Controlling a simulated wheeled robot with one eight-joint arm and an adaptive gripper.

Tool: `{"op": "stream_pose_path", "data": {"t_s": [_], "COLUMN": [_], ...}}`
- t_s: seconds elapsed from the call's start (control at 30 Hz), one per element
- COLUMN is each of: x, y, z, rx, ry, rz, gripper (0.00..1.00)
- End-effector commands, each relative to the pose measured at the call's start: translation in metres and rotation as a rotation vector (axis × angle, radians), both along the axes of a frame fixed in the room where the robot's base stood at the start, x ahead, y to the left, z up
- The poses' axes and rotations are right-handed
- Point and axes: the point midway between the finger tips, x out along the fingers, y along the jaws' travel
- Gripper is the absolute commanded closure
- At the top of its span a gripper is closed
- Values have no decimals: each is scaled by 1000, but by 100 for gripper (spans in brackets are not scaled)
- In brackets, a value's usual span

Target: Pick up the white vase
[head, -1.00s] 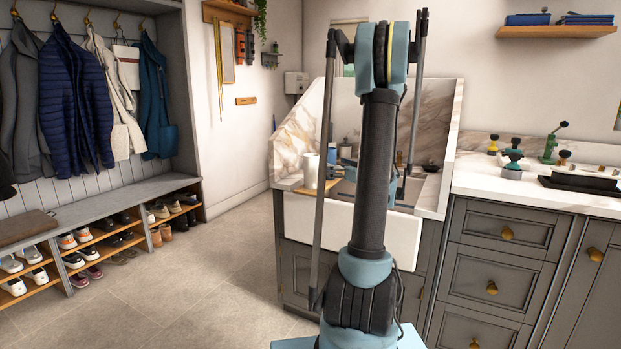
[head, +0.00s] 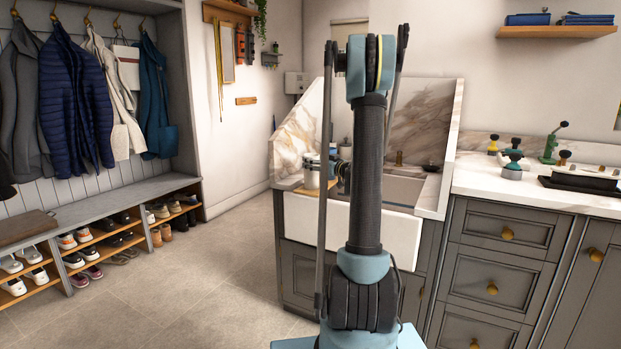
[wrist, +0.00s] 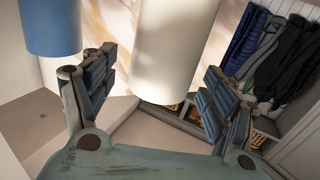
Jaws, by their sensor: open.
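The white vase, a plain pale cylinder, fills the upper middle of the wrist view (wrist: 172,45). In the head view the vase (head: 311,178) stands at the left side of the sink, partly covered by my gripper. My gripper (wrist: 158,80) is open, with one finger to each side of the vase in the wrist view. I cannot tell how deep the vase is between the fingers, and no finger clearly touches it. In the head view my arm hides part of the sink area.
A blue-and-white cylinder (wrist: 52,28) is close to the left finger in the wrist view. A marble splashback (head: 302,130) rises beside and behind the white sink (head: 400,235). Dark drawers (head: 492,250) stand right; the floor (head: 190,285) at left is clear.

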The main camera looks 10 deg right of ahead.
Motion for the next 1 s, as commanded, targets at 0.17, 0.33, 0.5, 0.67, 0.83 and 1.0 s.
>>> {"op": "stream_pose_path", "data": {"t_s": [0.17,0.33,0.5,0.67,0.83,1.0], "x": [21,26,26,26,26,26], "y": [14,17,16,16,16,16], "z": [-1,-1,-1,-1,-1,0], "rx": [0,0,0,0,0,0], "ry": [0,0,0,0,0,0], "rz": [2,1,1,1,1,1], "gripper": [22,22,33,69,100,100]}}
